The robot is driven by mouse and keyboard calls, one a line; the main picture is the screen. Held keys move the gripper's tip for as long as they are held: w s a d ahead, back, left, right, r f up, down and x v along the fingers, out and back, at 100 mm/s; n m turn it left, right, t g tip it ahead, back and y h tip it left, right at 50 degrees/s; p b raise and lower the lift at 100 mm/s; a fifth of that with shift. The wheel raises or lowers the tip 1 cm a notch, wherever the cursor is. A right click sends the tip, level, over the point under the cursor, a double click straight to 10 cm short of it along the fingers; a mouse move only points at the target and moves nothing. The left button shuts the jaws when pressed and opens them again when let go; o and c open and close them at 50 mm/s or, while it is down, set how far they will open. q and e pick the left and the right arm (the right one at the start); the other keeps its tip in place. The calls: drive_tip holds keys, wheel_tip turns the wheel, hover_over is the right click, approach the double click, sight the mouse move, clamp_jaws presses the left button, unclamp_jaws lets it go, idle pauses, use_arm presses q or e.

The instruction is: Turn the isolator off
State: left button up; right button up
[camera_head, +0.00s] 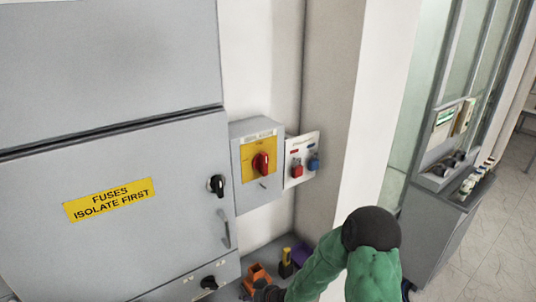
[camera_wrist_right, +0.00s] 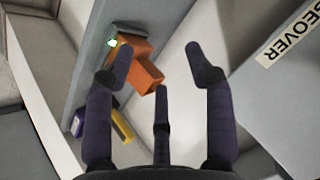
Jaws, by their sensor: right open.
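The isolator (camera_head: 257,163) is a grey wall box with a yellow plate and a red rotary handle (camera_head: 261,162). The handle looks roughly upright; its on or off marking is too small to read. My right arm, in a green sleeve, comes in at the bottom of the head view. Its dark gripper (camera_head: 267,293) is low, below and apart from the isolator, partly cut off by the frame edge. In the right wrist view the gripper (camera_wrist_right: 158,55) has its fingers spread, with nothing held. My left gripper is not in view.
An orange object (camera_head: 257,276) lies near my right gripper and shows between its fingers in the wrist view (camera_wrist_right: 136,62). Yellow-black (camera_head: 286,264) and purple (camera_head: 301,254) items stand beside it. A large grey cabinet (camera_head: 110,240) is left; a panel with padlocks (camera_head: 301,160) is right of the isolator.

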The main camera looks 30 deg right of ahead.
drive_tip(key=w+d+r+t, duration=0.3)
drive_tip(key=w+d+r, duration=0.15)
drive_tip(key=r, duration=0.45)
drive_tip(key=n+t+h, duration=0.1)
drive_tip(key=n+t, duration=0.3)
drive_tip(key=t, duration=0.2)
approach(263, 163)
drive_tip(key=w, duration=0.9)
drive_tip(key=shift+w+d+f+p, duration=0.15)
drive_tip(key=shift+w+d+p, duration=0.15)
drive_tip(key=shift+w+d, duration=0.1)
drive_tip(key=shift+s, duration=0.1)
clamp_jaws()
